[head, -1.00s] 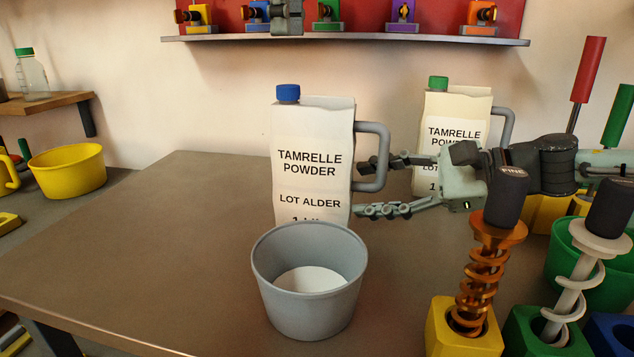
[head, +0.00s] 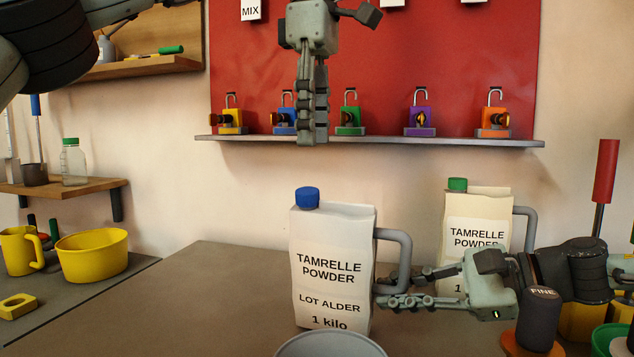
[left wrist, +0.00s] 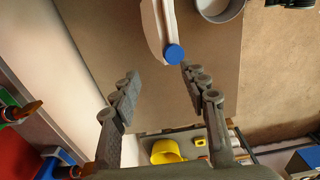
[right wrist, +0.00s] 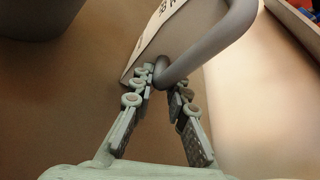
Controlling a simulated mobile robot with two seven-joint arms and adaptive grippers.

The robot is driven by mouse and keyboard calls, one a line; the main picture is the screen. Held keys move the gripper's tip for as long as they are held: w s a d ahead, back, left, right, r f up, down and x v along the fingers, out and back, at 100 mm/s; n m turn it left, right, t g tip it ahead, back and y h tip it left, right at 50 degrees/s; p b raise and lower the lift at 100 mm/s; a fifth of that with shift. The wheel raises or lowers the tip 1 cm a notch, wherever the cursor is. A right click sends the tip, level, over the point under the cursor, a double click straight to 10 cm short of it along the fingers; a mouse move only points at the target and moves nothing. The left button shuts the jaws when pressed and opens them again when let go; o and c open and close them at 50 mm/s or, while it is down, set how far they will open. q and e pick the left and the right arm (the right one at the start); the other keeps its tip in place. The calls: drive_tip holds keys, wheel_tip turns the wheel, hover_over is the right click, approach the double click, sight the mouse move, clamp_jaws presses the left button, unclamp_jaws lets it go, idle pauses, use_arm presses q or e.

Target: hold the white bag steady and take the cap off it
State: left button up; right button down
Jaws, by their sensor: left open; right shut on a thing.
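The white bag (head: 332,265), labelled Tamrelle Powder, Lot Alder, stands upright on the table. Its blue cap (head: 307,197) is on the spout at its top left. My right gripper (head: 383,293) is shut on the bag's grey handle (head: 405,262); the handle also shows between the fingers in the right wrist view (right wrist: 205,50). My left gripper (head: 312,140) points down well above the cap and is empty. In the left wrist view, the open fingers (left wrist: 158,75) stand apart, with the blue cap (left wrist: 174,54) beyond them, nearer the right finger.
A grey bucket (head: 330,345) stands in front of the bag. A second bag with a green cap (head: 457,184) stands behind right. A shelf (head: 380,140) with several padlocks runs along the back wall, behind my left gripper. The table left of the bag is clear.

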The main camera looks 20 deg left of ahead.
sight(307, 191)
use_arm(q)
drive_tip(key=m, duration=0.3)
drive_tip(key=s+m, duration=0.1)
drive_tip(key=m, duration=0.1)
drive_tip(key=shift+f, duration=0.25)
use_arm(e)
drive_tip(key=shift+f, duration=0.15)
use_arm(q)
drive_tip(key=m, duration=0.3)
drive_tip(key=s+m, duration=0.1)
drive_tip(key=m, duration=0.1)
drive_tip(key=shift+m+t, duration=0.3)
drive_tip(key=shift+m, duration=0.1)
drive_tip(key=m, duration=0.2)
drive_tip(key=s+m, duration=0.1)
drive_tip(key=m, duration=0.2)
drive_tip(key=shift+r+m+t, duration=0.1)
drive_tip(key=shift+m+t, duration=0.2)
wheel_tip(307, 191, down, 7)
drive_tip(key=m, duration=0.5)
drive_tip(key=shift+w+a+f+m+t, duration=0.15)
drive_tip(key=shift+f+m+t, duration=0.05)
drive_tip(key=shift+m+t, duration=0.2)
drive_tip(key=shift+c, duration=0.2)
